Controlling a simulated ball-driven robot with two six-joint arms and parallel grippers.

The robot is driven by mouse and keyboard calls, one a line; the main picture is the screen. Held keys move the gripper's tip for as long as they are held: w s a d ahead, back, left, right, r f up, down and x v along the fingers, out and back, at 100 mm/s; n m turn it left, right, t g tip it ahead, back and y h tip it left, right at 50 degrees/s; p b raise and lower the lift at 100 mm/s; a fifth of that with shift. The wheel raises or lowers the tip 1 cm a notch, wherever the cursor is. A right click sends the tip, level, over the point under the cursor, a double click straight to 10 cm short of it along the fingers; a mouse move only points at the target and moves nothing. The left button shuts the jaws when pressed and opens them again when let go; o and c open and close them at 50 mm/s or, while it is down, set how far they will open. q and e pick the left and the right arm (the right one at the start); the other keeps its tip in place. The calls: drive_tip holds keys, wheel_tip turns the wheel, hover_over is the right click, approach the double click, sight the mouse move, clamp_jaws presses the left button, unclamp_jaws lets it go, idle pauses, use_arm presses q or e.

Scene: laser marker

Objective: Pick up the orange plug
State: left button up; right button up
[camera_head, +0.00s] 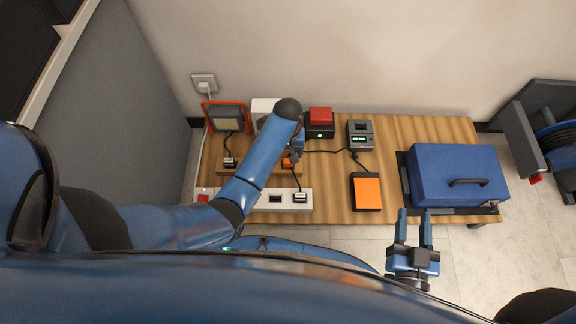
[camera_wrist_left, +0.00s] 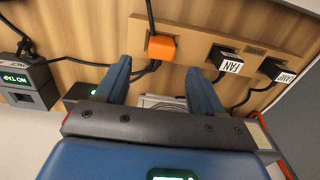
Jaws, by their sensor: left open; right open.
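The orange plug (camera_head: 287,163) sits on a raised wooden strip (camera_head: 262,168) on the table. In the left wrist view the orange plug (camera_wrist_left: 161,47) lies just beyond the fingertips, roughly midway between them, with a black cable running from it. My left gripper (camera_wrist_left: 158,67) is open and empty above the strip. In the head view my left gripper (camera_head: 293,153) is partly hidden by its own arm, close to the plug; contact is not visible. My right gripper (camera_head: 415,213) is open and empty at the table's front edge, in front of the blue case.
Plugs labelled FAN (camera_wrist_left: 227,62) and LAMP (camera_wrist_left: 276,71) sit on the same strip. A white power strip (camera_head: 262,199) lies in front. A red button box (camera_head: 320,120), grey display device (camera_head: 360,135), orange pad (camera_head: 366,192) and blue case (camera_head: 457,176) stand to the right.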

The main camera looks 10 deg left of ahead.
use_arm(q)
drive_tip(key=shift+f+b, duration=2.25)
drive_tip(key=shift+f, duration=0.65)
drive_tip(key=shift+c, duration=0.3)
drive_tip(key=c, duration=1.1)
drive_tip(key=shift+o, duration=0.2)
drive_tip(key=shift+r, duration=0.15)
wheel_tip(320, 180, up, 20)
drive_tip(key=p, duration=1.1)
drive_tip(key=shift+p, duration=0.3)
